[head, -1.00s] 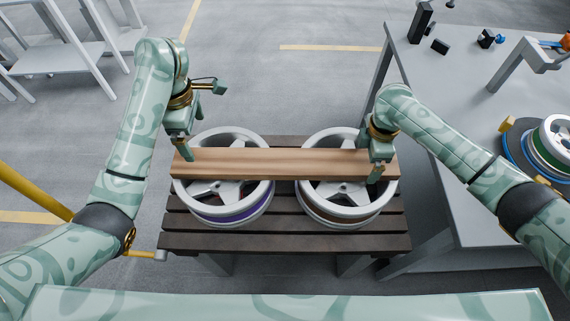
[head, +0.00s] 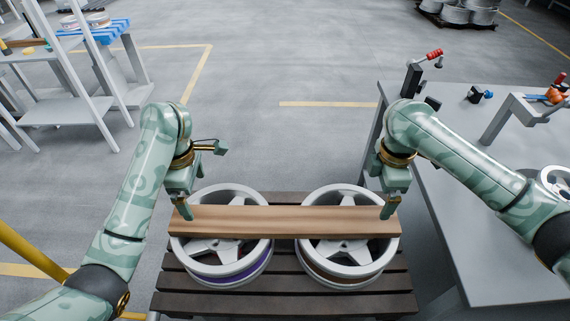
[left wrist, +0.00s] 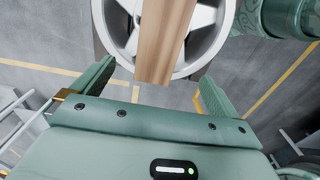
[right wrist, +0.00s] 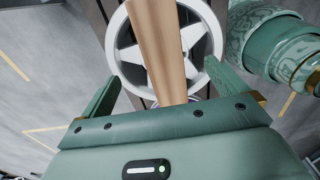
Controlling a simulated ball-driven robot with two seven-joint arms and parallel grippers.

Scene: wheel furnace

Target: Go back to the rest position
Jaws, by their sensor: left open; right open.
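A wooden plank (head: 285,222) lies across two white spoked wheels, the left wheel (head: 222,262) and the right wheel (head: 345,262). My left gripper (head: 186,208) is at the plank's left end. In the left wrist view its jaws (left wrist: 152,92) are wide apart, with the plank's end (left wrist: 160,62) between and beyond the fingertips. My right gripper (head: 391,206) is at the plank's right end. In the right wrist view its jaws (right wrist: 160,84) are wide apart too, with the plank (right wrist: 160,50) running away between them. Neither gripper is closed on it.
The wheels sit on a dark slatted pallet (head: 285,298). A grey table (head: 470,240) with a clamp and small parts stands close on the right, under my right arm. White shelving (head: 75,108) stands at the back left. A yellow rail (head: 35,250) is at the left.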

